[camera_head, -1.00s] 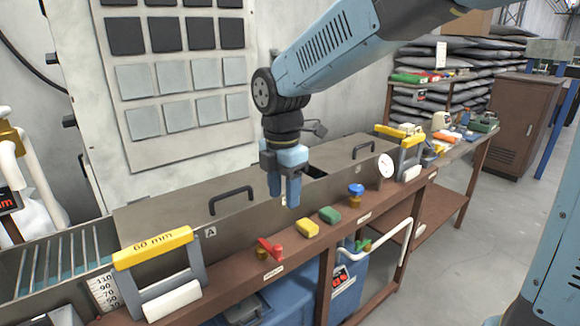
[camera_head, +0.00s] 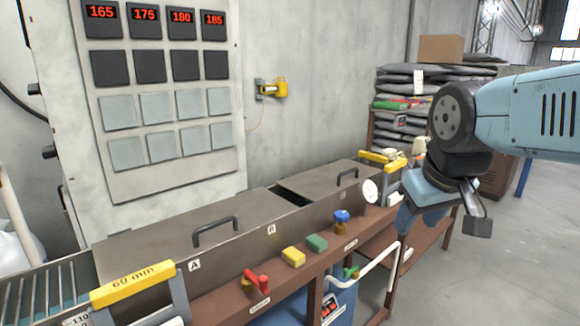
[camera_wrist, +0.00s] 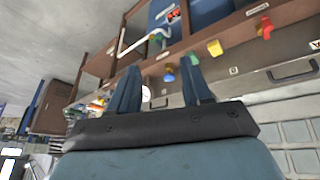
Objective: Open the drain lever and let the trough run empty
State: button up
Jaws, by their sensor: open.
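The long grey trough (camera_head: 225,262) has handled lids, labels A and B, and a dark gap between the lids. On the brown rail in front are a red lever (camera_head: 257,281) on a brass body and a blue-topped brass valve (camera_head: 341,217). A green-handled fitting (camera_head: 350,272) sits lower, by a white pipe (camera_head: 384,275). The labels are too small to read, so I cannot tell which is the drain lever. My gripper (camera_head: 405,228) is at the right, apart from these valves. In the wrist view my gripper (camera_wrist: 160,62) is open and empty. The water level is hidden.
A yellow block (camera_head: 293,257) and a green block (camera_head: 316,243) sit on the rail between the red and blue valves. A yellow 60 mm handle frame (camera_head: 132,285) stands front left. A round gauge (camera_head: 370,191) is near the trough's right end. Open floor lies at right.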

jog(key=shift+s+d+f+m, duration=0.15)
jog(key=shift+s+d+m, duration=0.75)
jog(key=shift+m, duration=0.3)
dwell(6.8)
